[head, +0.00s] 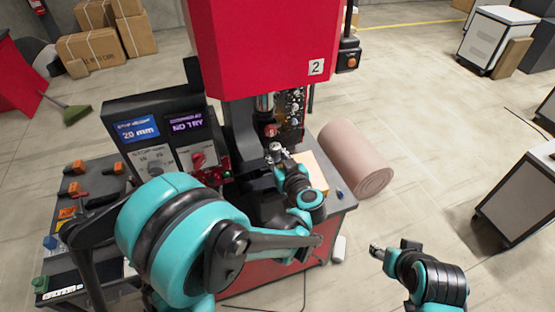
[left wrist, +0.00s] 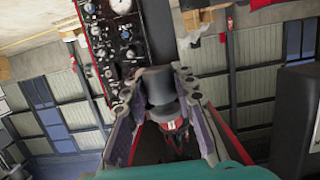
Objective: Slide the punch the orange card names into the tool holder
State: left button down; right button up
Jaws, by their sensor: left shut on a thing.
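My left gripper (head: 276,156) is in front of the red machine, just below its head. In the left wrist view the two fingers (left wrist: 160,78) are shut on a dark grey cylindrical punch (left wrist: 160,90). A metal cylinder (head: 264,103) under the machine's head appears to be the tool holder; the punch looks below it and apart, though the exact gap is unclear. An orange card (head: 66,212) appears to lie on the dark cart at left; its writing is too small to read. My right gripper (head: 376,250) is over the floor at right, its fingers too small to judge.
A control box with a blue screen reading 20 mm (head: 137,131) stands left of the machine. The cart (head: 100,165) holds several orange-marked items. A small blue item (head: 340,195) lies on the machine's table.

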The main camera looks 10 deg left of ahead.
aim_at(277, 152)
pick_arm(q)
jog(key=shift+w+a, duration=0.55)
jog(key=shift+w, duration=0.25)
jog(key=shift+w+a, duration=0.5)
jog(key=shift+w, duration=0.25)
jog(key=shift+b, duration=0.7)
dwell(0.3)
jog(key=shift+w+a+b, duration=0.2)
jog(key=shift+w+a, duration=0.6)
jog(key=shift+w, duration=0.35)
jog(key=shift+w+a+b, duration=0.15)
jog(key=shift+w+a, duration=0.6)
jog(key=shift+w, duration=0.35)
jog(key=c, duration=1.2)
grip_release()
jog(key=shift+o, duration=0.2)
jog(key=v, duration=1.2)
